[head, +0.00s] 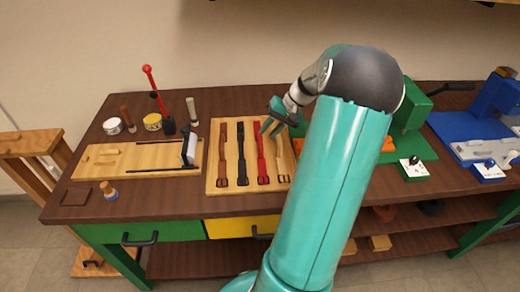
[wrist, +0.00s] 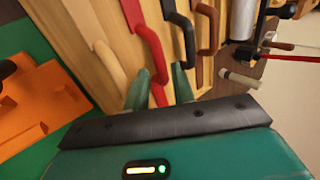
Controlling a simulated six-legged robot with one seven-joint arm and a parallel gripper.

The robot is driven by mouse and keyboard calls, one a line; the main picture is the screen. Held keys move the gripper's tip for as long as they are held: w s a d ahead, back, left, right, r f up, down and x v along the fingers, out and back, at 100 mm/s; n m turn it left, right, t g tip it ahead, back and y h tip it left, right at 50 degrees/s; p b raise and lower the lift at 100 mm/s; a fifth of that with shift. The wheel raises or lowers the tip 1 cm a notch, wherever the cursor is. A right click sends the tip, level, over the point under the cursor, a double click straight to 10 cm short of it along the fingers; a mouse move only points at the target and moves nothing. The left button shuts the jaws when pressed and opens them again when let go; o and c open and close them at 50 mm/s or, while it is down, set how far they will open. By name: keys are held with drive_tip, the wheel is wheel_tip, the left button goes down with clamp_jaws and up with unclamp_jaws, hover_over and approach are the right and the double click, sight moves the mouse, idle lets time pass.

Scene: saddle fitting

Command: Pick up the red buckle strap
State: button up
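The red buckle strap (head: 262,155) lies on a light wooden board (head: 213,160), between a black strap (head: 242,153) and a tan strap (head: 282,158). A brown strap (head: 223,155) lies at the left of the board. My gripper (head: 269,127) is over the far end of the red strap. In the wrist view my gripper's green fingers (wrist: 160,88) are apart, with the red strap (wrist: 152,50) running between them. The fingers look open; contact with the strap cannot be told.
A wooden jig (head: 130,158) with a roller is at the left. A red-handled tool (head: 155,90), tins and small handles stand behind it. An orange block (wrist: 40,100) on a green base lies beside the board. A blue machine (head: 490,105) is at the far right.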

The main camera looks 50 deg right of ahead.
sight(261, 140)
drive_tip(key=x, duration=0.6)
drive_tip(key=shift+f, duration=0.2)
clamp_jaws()
